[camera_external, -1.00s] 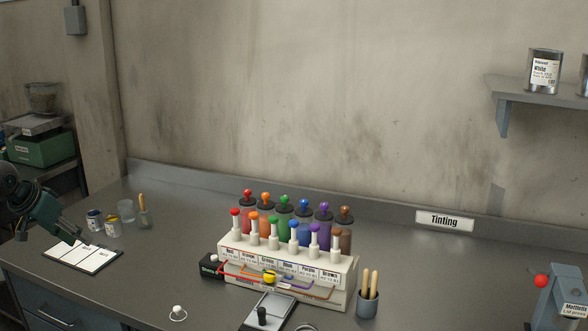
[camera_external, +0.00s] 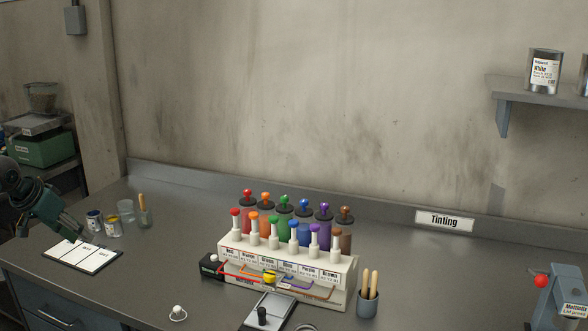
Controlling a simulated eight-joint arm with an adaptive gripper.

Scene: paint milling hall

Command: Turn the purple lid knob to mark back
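The purple lid knob (camera_external: 323,205) sits on top of the dark lid of the purple canister (camera_external: 323,217), in the back row of the tinting dispenser (camera_external: 290,272). Which mark the knob points to is too small to tell. A purple-topped plunger (camera_external: 314,228) stands in front of it. My gripper (camera_external: 78,237) is at the far left, above the clipboard and well away from the knob. Its fingers point down and right. They are too small and dark to show whether they are open or shut.
Red, orange, green, blue and brown knobs stand in the same row. A cup with wooden sticks (camera_external: 368,300) is right of the dispenser. The counter between clipboard and dispenser is mostly clear.

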